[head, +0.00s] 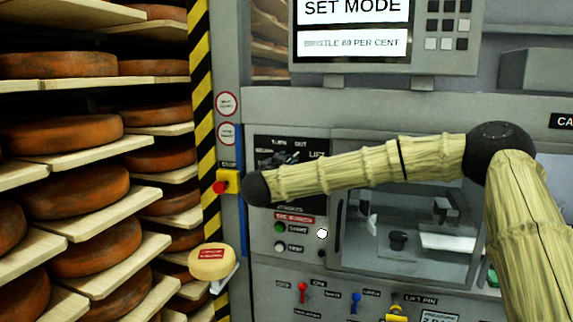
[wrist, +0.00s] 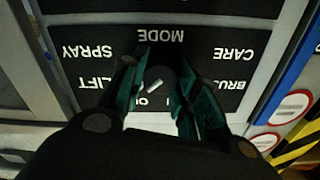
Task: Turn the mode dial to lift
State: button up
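The mode dial (wrist: 154,86) is a dark round knob with a short white pointer line, set in a black plate. The wrist view shows the plate upside down, with MODE, SPRAY, CARE and LIFT lettering around the dial. The line lies slanted; I cannot tell which end points. The LIFT label (wrist: 97,82) is beside my gripper. My gripper (wrist: 160,62) is open, with one teal-padded finger on each side of the dial. A gap shows between pads and dial; contact is not clear. In the head view my arm hides most of the dial's plate (head: 262,146).
A screen (head: 352,30) above reads SET MODE. A red stop button on yellow (head: 222,187) is left of the plate. Green (head: 280,228) and white buttons sit below. Cheese shelves (head: 75,165) stand left, behind a striped post (head: 201,90). A pale cheese (head: 211,261) rests beside the post.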

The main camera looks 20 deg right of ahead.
jog(key=shift+f+m+b, duration=0.25)
jog(key=shift+m+b, duration=0.65)
jog(key=shift+b, duration=0.35)
jog(key=shift+r+m+b, duration=0.15)
jog(key=shift+m+b, duration=0.6)
jog(key=shift+m, duration=0.15)
jog(key=o, duration=0.9)
jog(key=shift+o, duration=0.3)
jog(key=shift+s, duration=0.1)
